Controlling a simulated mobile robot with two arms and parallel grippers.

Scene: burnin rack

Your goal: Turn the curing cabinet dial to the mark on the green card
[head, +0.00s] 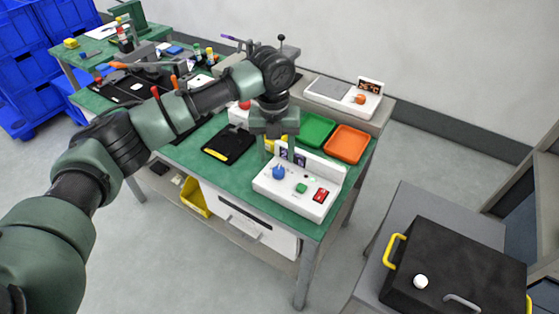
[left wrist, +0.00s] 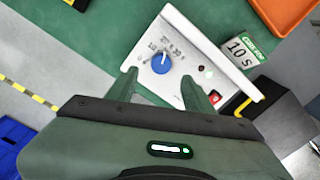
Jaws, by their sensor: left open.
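A white control box (head: 298,194) stands at the front right of the green table. Its blue dial (head: 278,172) is ringed by small printed marks, which show in the left wrist view beside the dial (left wrist: 161,63). A pale pointer line shows on the dial, but the mark it meets is too small to read. My left gripper (head: 282,153) is over the box. Its open, empty fingers (left wrist: 160,78) are spread on either side of the dial in the wrist picture; contact cannot be told. My right gripper is not in view.
A green tray (head: 313,132) and an orange tray (head: 346,144) lie behind the box. Another white device with an orange knob (head: 360,99) stands farther back. A black tablet (head: 229,145) lies left. A black case (head: 455,270) sits on a grey stand at right.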

